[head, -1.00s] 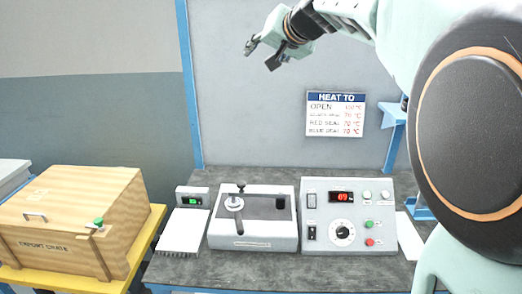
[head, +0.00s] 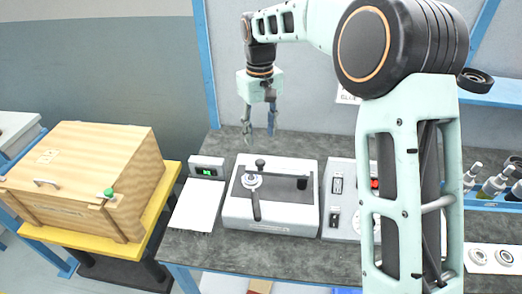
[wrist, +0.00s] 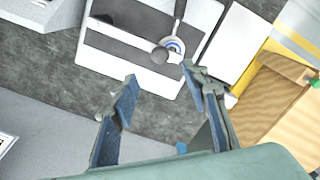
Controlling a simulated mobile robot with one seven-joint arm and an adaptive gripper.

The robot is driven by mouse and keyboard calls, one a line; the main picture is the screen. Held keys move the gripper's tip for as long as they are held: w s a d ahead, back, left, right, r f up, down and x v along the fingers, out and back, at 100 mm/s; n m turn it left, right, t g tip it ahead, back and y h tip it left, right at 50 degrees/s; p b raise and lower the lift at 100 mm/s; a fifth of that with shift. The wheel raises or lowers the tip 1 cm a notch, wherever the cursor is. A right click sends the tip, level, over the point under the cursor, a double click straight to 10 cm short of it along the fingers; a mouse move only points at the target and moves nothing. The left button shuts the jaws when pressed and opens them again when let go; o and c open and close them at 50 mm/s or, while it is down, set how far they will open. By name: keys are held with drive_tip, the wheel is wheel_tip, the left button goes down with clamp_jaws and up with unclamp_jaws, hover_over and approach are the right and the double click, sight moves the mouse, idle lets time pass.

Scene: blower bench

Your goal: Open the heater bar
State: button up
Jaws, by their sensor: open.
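The white heater unit (head: 240,210) sits on the dark bench, with a dark bar (head: 285,184) across its top. A black knob (head: 260,163) stands at the unit's back edge, and a black lever (head: 256,208) extends frontward from a round white hub (head: 252,181). In the wrist view the knob (wrist: 160,55), hub (wrist: 175,44) and dark bar (wrist: 114,47) show near the top. My gripper (head: 258,135) is open and empty, pointing down above the bench behind the unit. In the wrist view its fingers (wrist: 160,75) are spread and apart from the knob.
A small display box (head: 207,167) and a white pad (head: 195,205) lie left of the unit. A control box (head: 338,200) stands to its right, partly hidden by my arm. A wooden crate (head: 75,190) is on a yellow stand further left. Bottles (head: 495,185) stand at the right.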

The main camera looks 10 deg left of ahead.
sight(260, 161)
wheel_tip(260, 161, down, 10)
drive_tip(key=shift+r+p, duration=0.2)
drive_tip(key=shift+p, duration=0.25)
clamp_jaws()
